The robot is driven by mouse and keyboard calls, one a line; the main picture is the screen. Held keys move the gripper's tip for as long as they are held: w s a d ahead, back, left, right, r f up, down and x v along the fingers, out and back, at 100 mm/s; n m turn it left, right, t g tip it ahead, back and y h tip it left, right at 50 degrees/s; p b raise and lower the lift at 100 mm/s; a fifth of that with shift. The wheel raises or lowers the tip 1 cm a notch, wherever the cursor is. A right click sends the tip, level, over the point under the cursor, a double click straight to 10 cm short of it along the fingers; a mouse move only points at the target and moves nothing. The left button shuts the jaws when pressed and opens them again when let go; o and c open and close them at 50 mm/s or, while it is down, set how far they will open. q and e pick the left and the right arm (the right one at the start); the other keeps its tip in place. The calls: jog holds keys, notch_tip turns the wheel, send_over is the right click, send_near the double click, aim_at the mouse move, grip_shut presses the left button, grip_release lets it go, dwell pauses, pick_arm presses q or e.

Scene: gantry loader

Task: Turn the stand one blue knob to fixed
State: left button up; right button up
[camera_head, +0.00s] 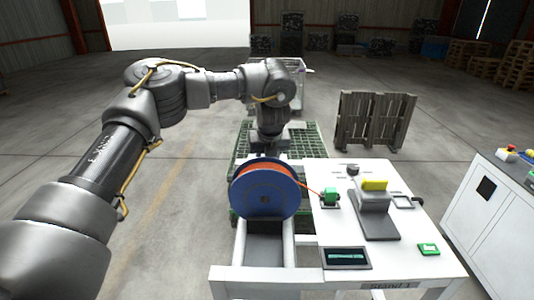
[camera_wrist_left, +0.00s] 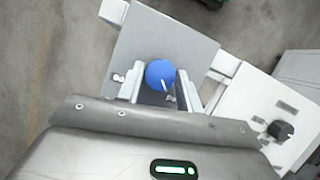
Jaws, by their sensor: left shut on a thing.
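The blue knob (camera_wrist_left: 160,73) sits on a grey plate (camera_wrist_left: 185,45) in the left wrist view. Its white pointer line points down and slightly right in that view, towards a small lock-like mark beside it. Another small mark lies to the knob's left. My left gripper (camera_wrist_left: 160,90) is shut on the blue knob, a finger on each side. In the head view my left gripper (camera_head: 273,146) is behind the blue reel, and its fingertips and the knob are hidden. My right gripper is in neither view.
A white cabinet (camera_head: 490,215) stands right.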

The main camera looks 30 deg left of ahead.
pick_arm(q)
jog(key=shift+w+r, duration=0.1)
jog(key=shift+r, duration=0.05)
dwell(0.3)
jog(key=o, duration=1)
jog(key=shift+a, duration=0.1)
jog(key=shift+b+v, duration=1.55)
jog(key=shift+v, duration=3.8)
